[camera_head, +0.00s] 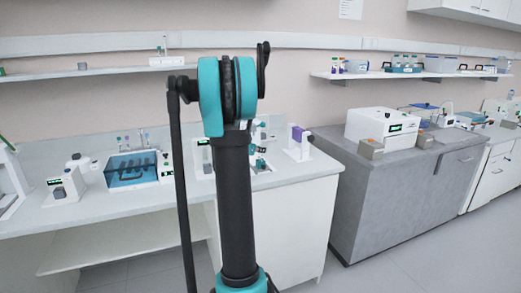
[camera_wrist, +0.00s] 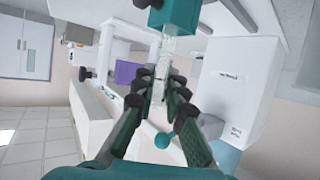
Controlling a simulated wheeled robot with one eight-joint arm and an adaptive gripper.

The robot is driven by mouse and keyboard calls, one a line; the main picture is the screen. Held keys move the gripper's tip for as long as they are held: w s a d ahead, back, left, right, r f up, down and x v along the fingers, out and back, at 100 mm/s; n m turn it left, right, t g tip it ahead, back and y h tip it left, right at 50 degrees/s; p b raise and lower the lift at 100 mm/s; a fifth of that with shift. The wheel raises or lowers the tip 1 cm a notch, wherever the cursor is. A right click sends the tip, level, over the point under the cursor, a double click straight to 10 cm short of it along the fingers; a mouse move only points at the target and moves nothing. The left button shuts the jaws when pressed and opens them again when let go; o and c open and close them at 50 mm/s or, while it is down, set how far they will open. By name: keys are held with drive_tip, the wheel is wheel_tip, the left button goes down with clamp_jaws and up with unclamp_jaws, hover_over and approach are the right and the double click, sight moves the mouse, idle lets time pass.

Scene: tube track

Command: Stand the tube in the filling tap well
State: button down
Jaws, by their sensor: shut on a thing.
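My gripper (camera_wrist: 160,85) is shut on a clear tube (camera_wrist: 164,58) in the wrist view. The tube runs up and down in that tilted picture, and the fingers hide its lower part. A teal block (camera_wrist: 175,14) shows at the tube's upper end; I cannot tell whether it is a cap or part of a device. In the head view my arm hides most of my gripper (camera_head: 258,158), which is over the right part of the white bench. I cannot make out the filling tap well for certain. A white device with a purple part (camera_head: 298,142) stands right of my gripper.
A large white box with dark lettering (camera_wrist: 232,88) is close on the right in the wrist view. On the bench are a blue bath (camera_head: 132,170) and a small white device with a display (camera_head: 66,187). A grey cabinet (camera_head: 375,205) stands to the right across a narrow gap.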

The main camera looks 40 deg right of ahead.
drive_tip(key=shift+f, duration=0.15)
drive_tip(key=c, duration=1.5)
unclamp_jaws()
drive_tip(key=v, duration=1.2)
drive_tip(key=s+a+f+n+y, duration=0.4)
drive_tip(key=s+a+f, duration=0.3)
drive_tip(key=a, duration=0.3)
drive_tip(key=s+a+f+n+y, duration=0.4)
drive_tip(key=s+a+f, duration=0.3)
drive_tip(key=a, duration=0.4)
drive_tip(key=s+a+f+n+y, duration=0.4)
drive_tip(key=s+a+f, duration=0.3)
drive_tip(key=s+a, duration=0.2)
drive_tip(key=shift+s+a+f+n, duration=0.1)
drive_tip(key=shift+s+a+n, duration=0.05)
drive_tip(key=shift+a+n, duration=0.25)
drive_tip(key=shift+s+a+f+n, duration=0.15)
drive_tip(key=shift+a+n, duration=0.15)
drive_tip(key=shift+a, duration=0.2)
